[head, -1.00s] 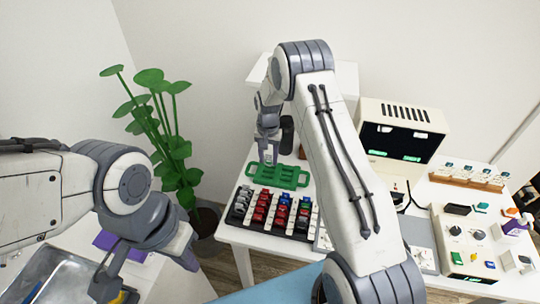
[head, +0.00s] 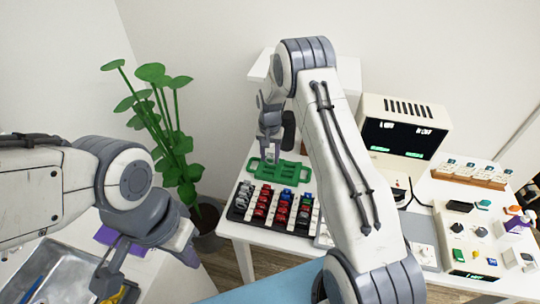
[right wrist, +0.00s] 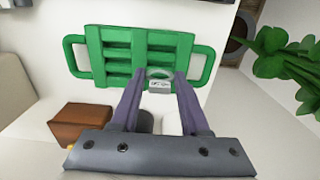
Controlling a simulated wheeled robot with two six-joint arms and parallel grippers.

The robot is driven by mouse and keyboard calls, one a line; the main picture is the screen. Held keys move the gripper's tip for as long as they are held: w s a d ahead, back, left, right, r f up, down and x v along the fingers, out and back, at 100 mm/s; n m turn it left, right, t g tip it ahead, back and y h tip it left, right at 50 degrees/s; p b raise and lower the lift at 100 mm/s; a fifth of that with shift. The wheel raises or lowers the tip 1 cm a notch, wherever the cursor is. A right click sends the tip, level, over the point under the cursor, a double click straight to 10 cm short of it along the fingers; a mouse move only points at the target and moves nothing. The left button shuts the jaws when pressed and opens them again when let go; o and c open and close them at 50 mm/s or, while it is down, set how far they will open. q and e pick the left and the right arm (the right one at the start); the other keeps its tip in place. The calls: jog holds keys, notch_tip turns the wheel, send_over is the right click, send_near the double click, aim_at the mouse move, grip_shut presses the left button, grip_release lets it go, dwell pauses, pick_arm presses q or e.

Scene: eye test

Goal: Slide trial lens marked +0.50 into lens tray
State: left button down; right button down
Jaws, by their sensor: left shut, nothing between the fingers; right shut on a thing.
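The green lens tray (head: 290,173), with slots and two loop handles, lies at the far left of the white table; it also shows in the right wrist view (right wrist: 95,50). My right gripper (head: 271,160) is at the tray. In the right wrist view its fingers (right wrist: 153,78) are shut on a small trial lens (right wrist: 160,86), a clear rim with a pale grey marked tab. The marking is too small to read. The lens overlaps the tray's near edge; I cannot tell whether they touch. My left gripper (head: 106,284) is shut and empty at lower left, over a metal basin.
A black case (head: 237,213) with rows of red, blue and grey lenses stands just in front of the tray. A brown block (right wrist: 80,124) is near my right gripper. A monitor unit (head: 402,130), a wooden rack (head: 468,178) and a control box stand to the right. A plant (head: 172,125) stands left.

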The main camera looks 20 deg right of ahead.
jog(key=shift+f, duration=0.25)
jog(key=shift+f+b, duration=0.95)
jog(key=shift+f, duration=0.2)
jog(key=shift+f, duration=0.2)
jog(key=shift+c, duration=1.6)
grip_release()
jog(key=shift+r, duration=0.1)
notch_tip(320, 180, up, 9)
jog(key=shift+r+b, duration=0.1)
jog(key=shift+b, duration=0.85)
jog(key=shift+r, duration=0.6)
